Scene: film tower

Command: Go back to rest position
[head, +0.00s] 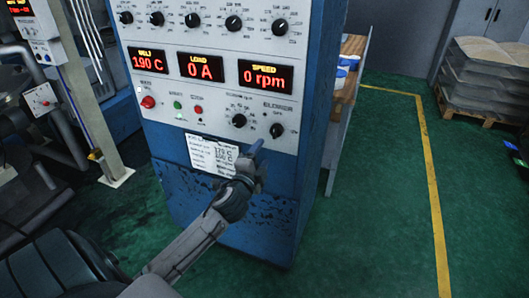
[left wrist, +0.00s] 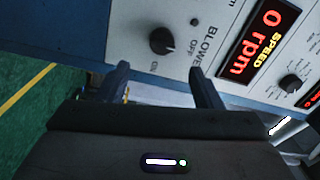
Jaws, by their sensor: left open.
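My left gripper (head: 257,158) is in front of the lower part of a blue and grey control cabinet (head: 170,125). In the left wrist view its two fingers (left wrist: 159,72) are apart, with nothing between them. The blower knob (left wrist: 163,41) shows beyond the fingertips and also in the head view (head: 277,130), above and right of the gripper. I see no contact with it. A dark piece with a small light, perhaps my right gripper (head: 517,155), shows at the right edge; its fingers are not clear.
The cabinet displays read 190 C, 0 A and 0 rpm (head: 265,76). A paper sheet (head: 205,156) is on its front. A wooden-topped bench (head: 346,75) stands behind it. Stacked sheets (head: 487,75) lie on a pallet at the back right. Green floor (head: 375,200) with a yellow line is clear.

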